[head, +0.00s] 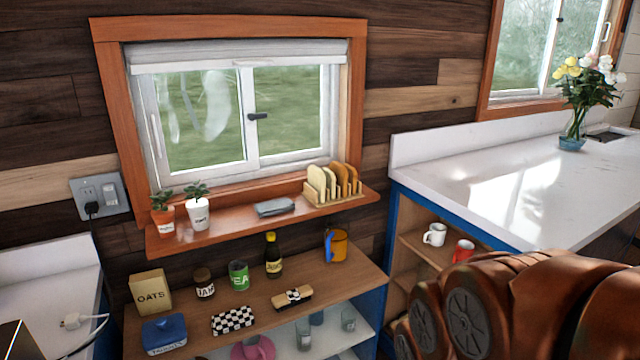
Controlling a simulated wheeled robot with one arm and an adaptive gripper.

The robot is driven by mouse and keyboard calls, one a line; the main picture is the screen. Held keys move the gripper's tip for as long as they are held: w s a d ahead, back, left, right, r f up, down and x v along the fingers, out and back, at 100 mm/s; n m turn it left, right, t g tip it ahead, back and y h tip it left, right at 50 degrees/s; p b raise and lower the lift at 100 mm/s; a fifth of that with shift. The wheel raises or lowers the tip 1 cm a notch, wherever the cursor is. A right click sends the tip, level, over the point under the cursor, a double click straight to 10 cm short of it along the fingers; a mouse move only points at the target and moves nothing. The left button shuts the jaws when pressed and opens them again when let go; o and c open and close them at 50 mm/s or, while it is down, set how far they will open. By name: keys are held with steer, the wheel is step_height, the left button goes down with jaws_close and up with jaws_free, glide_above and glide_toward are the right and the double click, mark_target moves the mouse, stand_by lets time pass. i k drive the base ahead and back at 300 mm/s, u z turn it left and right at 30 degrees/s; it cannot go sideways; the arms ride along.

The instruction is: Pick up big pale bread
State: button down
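A wooden toast rack (334,199) stands at the right end of the wooden window sill shelf. Several bread slices stand upright in it. The leftmost slice (316,179) is pale, and a second pale slice (329,182) is just right of it. The slices further right are browner, toasted. The slices overlap, so I cannot clearly tell which pale one is bigger. My gripper is not in view; brown rounded parts at the bottom right look like my arm, well apart from the rack.
The shelf (240,222) also holds two potted plants (198,210) and a grey case (275,207). Below, a cabinet top (200,317) carries an oats box (150,292), jars, a bottle (273,259) and an orange mug (337,245). A white counter (500,180) is at right.

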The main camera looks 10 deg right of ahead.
mark_target(316, 177)
steer(key=u, duration=0.45)
steer(key=k, duration=0.55)
steer(key=z, duration=0.25)
steer(key=i, duration=1.65)
steer(key=u, duration=1)
